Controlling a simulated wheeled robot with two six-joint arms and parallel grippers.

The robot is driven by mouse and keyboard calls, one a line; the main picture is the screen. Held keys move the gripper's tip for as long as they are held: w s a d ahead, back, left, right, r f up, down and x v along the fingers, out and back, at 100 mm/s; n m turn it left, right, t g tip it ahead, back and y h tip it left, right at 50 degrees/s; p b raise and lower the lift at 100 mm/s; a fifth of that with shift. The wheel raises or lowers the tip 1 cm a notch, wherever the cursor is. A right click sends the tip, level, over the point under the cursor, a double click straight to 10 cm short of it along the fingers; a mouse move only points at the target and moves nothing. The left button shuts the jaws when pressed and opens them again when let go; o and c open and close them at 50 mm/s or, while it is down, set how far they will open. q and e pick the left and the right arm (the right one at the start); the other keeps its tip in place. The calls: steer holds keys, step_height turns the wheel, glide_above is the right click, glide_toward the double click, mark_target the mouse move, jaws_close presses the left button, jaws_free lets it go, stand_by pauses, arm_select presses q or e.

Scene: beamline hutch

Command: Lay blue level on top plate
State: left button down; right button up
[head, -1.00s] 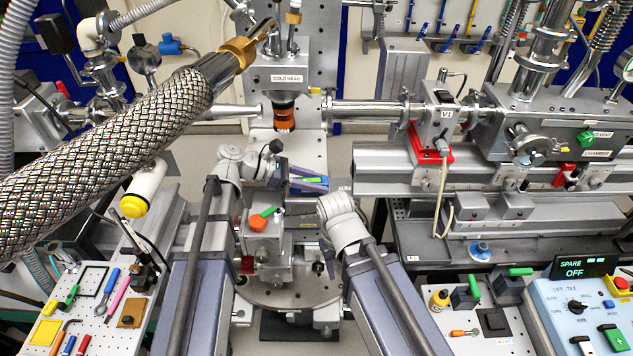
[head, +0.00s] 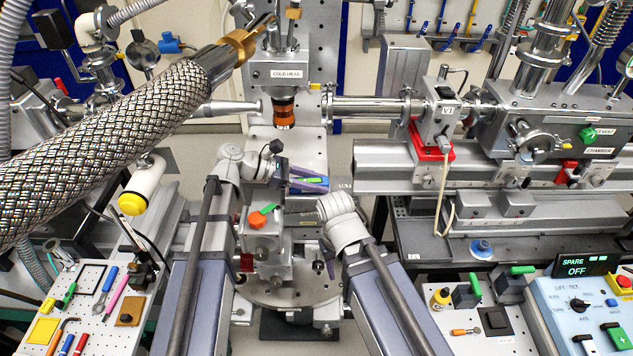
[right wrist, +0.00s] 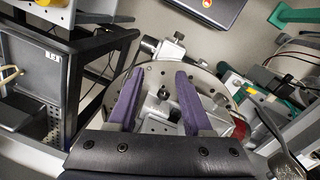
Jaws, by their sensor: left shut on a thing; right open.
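The blue level (head: 300,186), with a yellow-green vial, is in the middle of the head view. My left gripper (head: 306,183) is shut on it and holds it above the stage stack (head: 268,246). Part of the level is hidden by the purple fingers. My right gripper (head: 322,267) is low beside the stack, on its right. In the right wrist view its two purple fingers (right wrist: 158,102) are apart with nothing between them, over a round perforated plate (right wrist: 158,76). I cannot clearly tell the top plate's outline under the level.
An orange knob (head: 258,222) with a green lever rises at the stack's left. The cold head (head: 286,75) hangs behind the level. A thick braided hose (head: 110,155) crosses the upper left. Tool boards stand at left (head: 88,326) and right (head: 466,338).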

arm_select(q)
steer(key=shift+c, duration=2)
jaws_free()
steer(key=p+v, duration=0.3)
steer(key=v, duration=0.4)
steer(key=shift+r, duration=0.1)
steer(key=shift+a, duration=0.35)
